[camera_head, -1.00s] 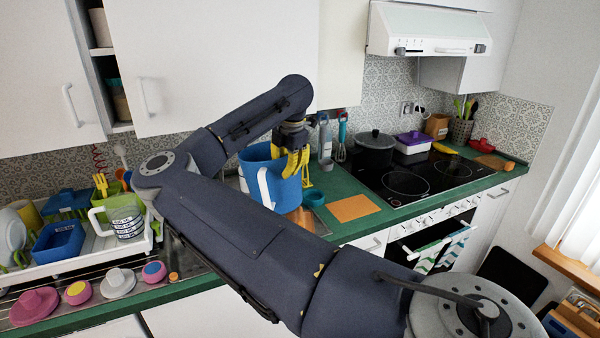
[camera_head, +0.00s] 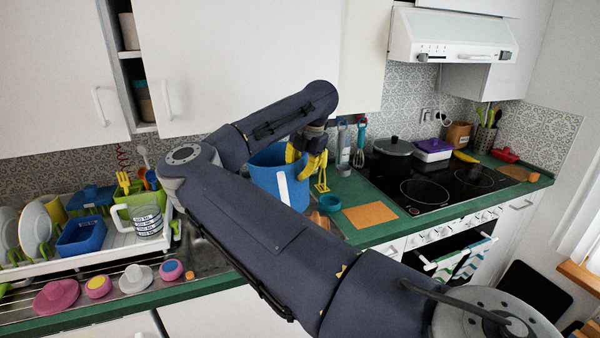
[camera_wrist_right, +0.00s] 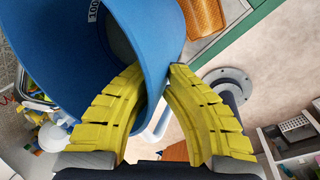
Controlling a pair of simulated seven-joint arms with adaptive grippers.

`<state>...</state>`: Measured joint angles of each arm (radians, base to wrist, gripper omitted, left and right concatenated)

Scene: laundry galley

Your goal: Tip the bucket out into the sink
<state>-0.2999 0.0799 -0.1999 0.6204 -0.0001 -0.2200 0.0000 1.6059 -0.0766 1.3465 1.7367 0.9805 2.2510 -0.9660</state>
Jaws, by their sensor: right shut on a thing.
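The blue bucket (camera_head: 268,170) is above the worktop, partly behind my right arm in the head view. Its white handle (camera_head: 283,190) shows on the near side. My right gripper (camera_head: 308,163) has yellow fingers and is shut on the bucket's wall near the rim. In the right wrist view the bucket (camera_wrist_right: 160,40) fills the upper left, with the fingers on either side of its wall. Part of its inside shows, but I cannot tell whether it holds anything. The sink is mostly hidden behind my right arm; a strip of steel (camera_head: 208,262) shows. My left gripper is not in view.
A dish rack (camera_head: 75,262) with plates and a measuring jug (camera_head: 147,221) stands at the left. The hob (camera_head: 430,185) with a pot (camera_head: 394,147) is further right.

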